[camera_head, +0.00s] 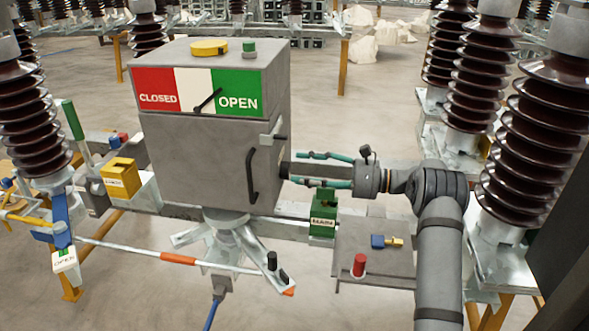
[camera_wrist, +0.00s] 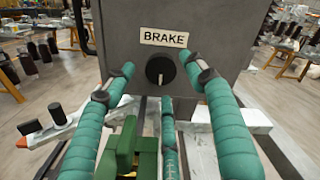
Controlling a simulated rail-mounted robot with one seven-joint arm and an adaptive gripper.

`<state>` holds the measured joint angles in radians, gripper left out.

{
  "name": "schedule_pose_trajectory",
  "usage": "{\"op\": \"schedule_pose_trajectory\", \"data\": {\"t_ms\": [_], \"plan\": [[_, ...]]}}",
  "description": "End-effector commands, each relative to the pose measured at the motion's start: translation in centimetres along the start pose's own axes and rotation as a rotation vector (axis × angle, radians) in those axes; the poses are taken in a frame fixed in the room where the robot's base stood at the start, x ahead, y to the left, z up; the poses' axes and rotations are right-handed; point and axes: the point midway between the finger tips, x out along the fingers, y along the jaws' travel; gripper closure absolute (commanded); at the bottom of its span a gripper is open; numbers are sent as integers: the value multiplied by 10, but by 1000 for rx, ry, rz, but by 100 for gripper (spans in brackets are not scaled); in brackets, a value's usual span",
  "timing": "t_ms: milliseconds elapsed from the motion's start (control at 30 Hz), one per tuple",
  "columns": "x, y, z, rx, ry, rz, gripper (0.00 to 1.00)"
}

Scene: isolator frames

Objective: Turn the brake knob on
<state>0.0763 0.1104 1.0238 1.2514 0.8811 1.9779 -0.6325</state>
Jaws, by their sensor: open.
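The brake knob (camera_wrist: 160,70) is a round black knob on a grey panel, below a white BRAKE label (camera_wrist: 164,37) in the wrist view. A short pale mark shows on its lower middle; its setting cannot be told. The knob is on the grey cabinet (camera_head: 190,165). My gripper (camera_head: 300,169) is at the cabinet's right side in the head view, its green padded fingers pointing at it. In the wrist view my gripper (camera_wrist: 159,75) is open and empty. Its fingers spread around the knob; I see no contact with it.
A black door handle (camera_head: 252,175) juts from the cabinet. A green MAIN block (camera_head: 323,213) sits below my gripper. A red-topped button (camera_head: 359,265) and a blue-and-brass part (camera_head: 385,241) are on a grey box nearby. Tall ribbed insulators (camera_head: 545,120) stand at right.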

Motion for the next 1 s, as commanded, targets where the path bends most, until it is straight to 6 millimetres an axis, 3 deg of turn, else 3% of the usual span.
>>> {"op": "schedule_pose_trajectory", "data": {"t_ms": [200, 567, 1000], "plan": [[23, -1, 0, 2, 2, -2, 45], [28, 0, -1, 2, 2, -2, 46], [28, 0, -1, 1, 2, -2, 71]]}}
